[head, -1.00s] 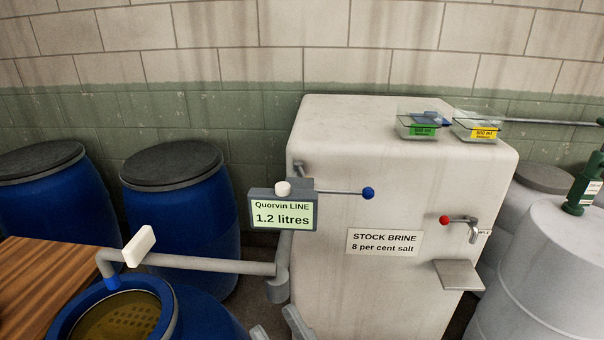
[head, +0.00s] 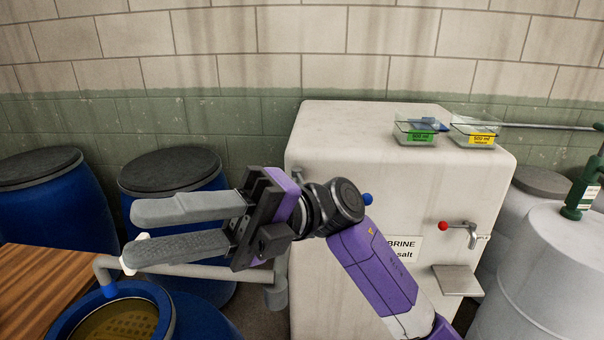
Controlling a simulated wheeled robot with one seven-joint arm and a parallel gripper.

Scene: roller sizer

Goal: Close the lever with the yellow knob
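No yellow knob shows in this view. A lever's blue knob (head: 368,199) peeks out behind my wrist; its rod is hidden. A red knob (head: 443,226) sits on the lever of a metal tap (head: 470,232) on the front of the white tank (head: 400,165). My gripper (head: 136,234) is open and empty, its two grey fingers pointing left with a gap between them. In the picture it lies left of both knobs, in front of the pipe and blue barrels. It hides the Quorvin line display and most of the white paddle (head: 128,266) on the pipe.
An open blue barrel (head: 165,315) with a brownish content stands at the lower left, beside a wooden top (head: 35,290). A grey pipe (head: 215,271) runs above it. Green- and yellow-labelled trays (head: 415,130) sit on the tank. White drums (head: 545,260) stand at right.

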